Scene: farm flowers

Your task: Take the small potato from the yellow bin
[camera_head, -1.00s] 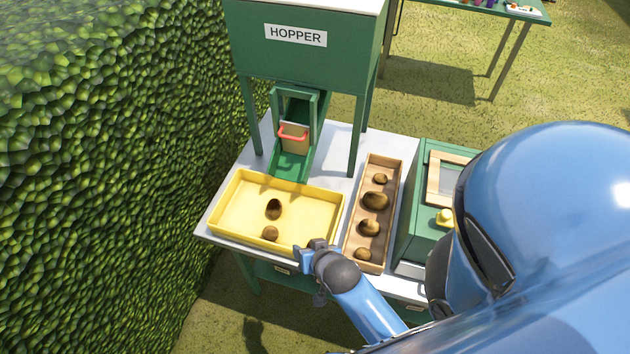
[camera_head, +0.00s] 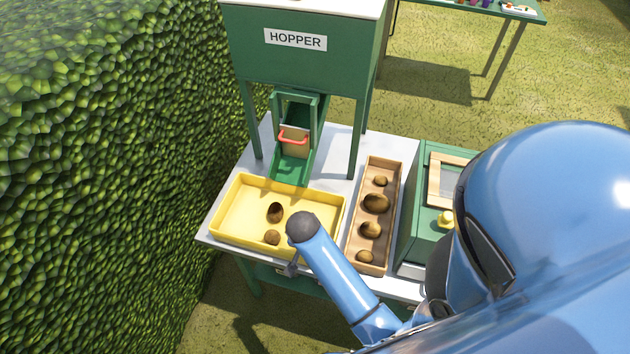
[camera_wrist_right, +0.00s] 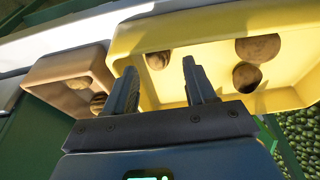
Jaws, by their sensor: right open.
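The yellow bin (camera_head: 237,195) holds brown potatoes. Two of them, a dark potato (camera_head: 275,212) and a rounder potato (camera_head: 272,237), show in the head view. The right wrist view shows these two potatoes on the right and a third, small potato (camera_wrist_right: 157,60) in the bin (camera_wrist_right: 215,25). My right gripper (camera_wrist_right: 160,68) is open, its two fingers pointing into the bin with the small potato showing between their tips; contact cannot be told. In the head view my right arm hides the gripper and this potato. My left gripper is out of view.
A wooden tray (camera_head: 378,163) with several potatoes stands right of the bin. The green hopper (camera_head: 300,55) and its chute (camera_head: 291,170) stand behind the bin. A green box (camera_head: 422,200) is right of the tray. A hedge (camera_head: 110,180) borders the left.

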